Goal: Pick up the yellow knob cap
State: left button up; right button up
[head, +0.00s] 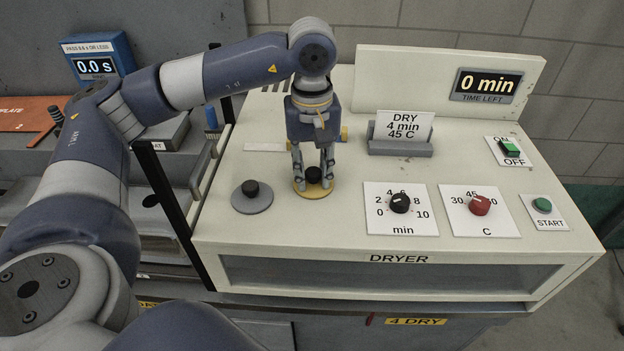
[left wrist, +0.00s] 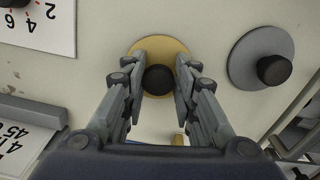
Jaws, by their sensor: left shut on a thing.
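The yellow knob cap (head: 300,190) is a flat yellow disc with a black knob (head: 314,174) on its middle. It sits on the cream top of the dryer (head: 262,225), or so close above it that I see no gap. My left gripper (head: 313,180) points down over it and is shut on the black knob. In the left wrist view the two fingers (left wrist: 158,82) stand on either side of the black knob, with the yellow disc (left wrist: 160,47) around it. My right gripper is not in view.
A grey knob cap (head: 252,203) lies just left of the yellow one. A card holder (head: 400,147) stands behind to the right. The minutes dial (head: 400,203), red temperature dial (head: 479,205) and start button (head: 542,205) are on the right. A black upright bar (head: 168,200) is at the left.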

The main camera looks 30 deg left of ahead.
pick_arm(q)
jog(key=shift+s+f, duration=0.2)
jog(key=shift+f, duration=0.2)
jog(key=shift+c, duration=0.2)
